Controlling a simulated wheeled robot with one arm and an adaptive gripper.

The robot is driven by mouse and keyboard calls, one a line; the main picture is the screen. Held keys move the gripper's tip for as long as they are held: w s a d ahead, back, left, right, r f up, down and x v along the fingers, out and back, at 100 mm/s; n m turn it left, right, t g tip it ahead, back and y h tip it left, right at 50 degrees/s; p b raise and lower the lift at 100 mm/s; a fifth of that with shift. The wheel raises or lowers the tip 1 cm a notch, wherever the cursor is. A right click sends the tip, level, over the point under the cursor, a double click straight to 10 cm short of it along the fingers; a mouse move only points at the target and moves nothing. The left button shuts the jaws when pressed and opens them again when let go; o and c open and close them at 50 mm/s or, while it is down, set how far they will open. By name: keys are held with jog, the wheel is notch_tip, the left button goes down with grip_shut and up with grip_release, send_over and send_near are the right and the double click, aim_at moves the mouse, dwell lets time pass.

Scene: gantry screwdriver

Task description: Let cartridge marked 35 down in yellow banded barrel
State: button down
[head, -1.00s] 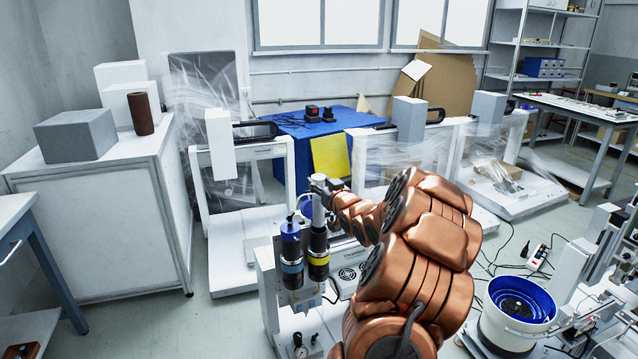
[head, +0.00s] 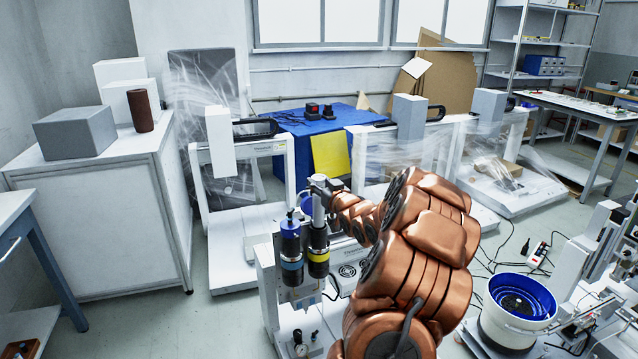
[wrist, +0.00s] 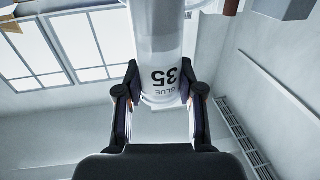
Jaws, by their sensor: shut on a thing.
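In the head view the gripper (head: 320,186) holds the cartridge (head: 319,208) upright over the yellow banded barrel (head: 319,257), a dark cylinder on the gantry fixture. The cartridge's lower end meets the barrel's top in the picture; I cannot tell if it is inside. The barrel's opening is too small to make out.
A dark barrel with a blue band and blue top (head: 291,250) stands close to the left of the yellow banded one. White gantry frames (head: 240,200) stand behind. A blue-lined bowl (head: 520,297) is at right.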

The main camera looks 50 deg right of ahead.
aim_at(322, 226)
jog(key=shift+f+b, duration=2.8)
jog(key=shift+f, duration=4.35)
jog(key=c, duration=0.6)
grip_release()
jog(key=shift+f, duration=0.1)
jog(key=shift+c, duration=0.2)
jog(key=shift+s+a, duration=0.1)
jog(key=shift+s, duration=0.05)
jog(key=shift+s, duration=0.35)
jog(key=v, duration=1.1)
